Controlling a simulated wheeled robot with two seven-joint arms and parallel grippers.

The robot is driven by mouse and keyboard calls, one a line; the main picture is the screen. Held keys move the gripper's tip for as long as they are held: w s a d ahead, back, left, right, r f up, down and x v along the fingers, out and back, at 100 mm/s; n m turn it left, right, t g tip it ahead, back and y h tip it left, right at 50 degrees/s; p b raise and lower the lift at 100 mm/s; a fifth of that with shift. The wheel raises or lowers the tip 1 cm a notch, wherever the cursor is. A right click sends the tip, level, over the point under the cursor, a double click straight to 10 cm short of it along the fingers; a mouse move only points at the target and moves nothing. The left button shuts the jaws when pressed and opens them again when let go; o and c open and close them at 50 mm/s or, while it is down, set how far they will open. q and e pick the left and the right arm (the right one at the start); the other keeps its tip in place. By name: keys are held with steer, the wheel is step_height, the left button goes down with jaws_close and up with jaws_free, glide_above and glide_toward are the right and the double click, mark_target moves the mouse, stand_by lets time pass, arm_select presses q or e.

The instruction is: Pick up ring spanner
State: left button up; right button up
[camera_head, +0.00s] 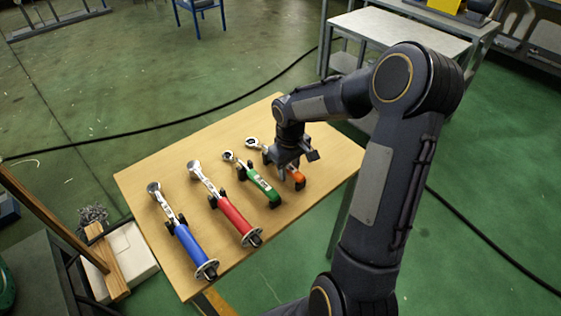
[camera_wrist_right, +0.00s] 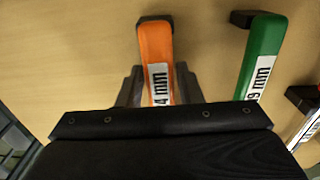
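Several ring spanners with coloured handles lie side by side on a wooden table (camera_head: 150,180): blue (camera_head: 191,247), red (camera_head: 235,219), green (camera_head: 263,188) and orange (camera_head: 298,176). My right gripper (camera_head: 284,170) is down over the orange spanner and hides most of its handle. In the right wrist view, its fingers (camera_wrist_right: 159,88) stand on either side of the orange handle (camera_wrist_right: 155,45), close to it. I cannot tell whether they touch it. The orange label reads "4 mm", partly hidden. My left gripper is out of view.
The green handle (camera_wrist_right: 262,60) lies close beside the right gripper. Black supports hold the spanners. A metal side table (camera_head: 400,30) stands behind, and a black cable (camera_head: 180,122) runs across the floor. The table's left and far areas are clear.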

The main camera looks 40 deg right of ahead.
jaws_close()
stand_by(1.1)
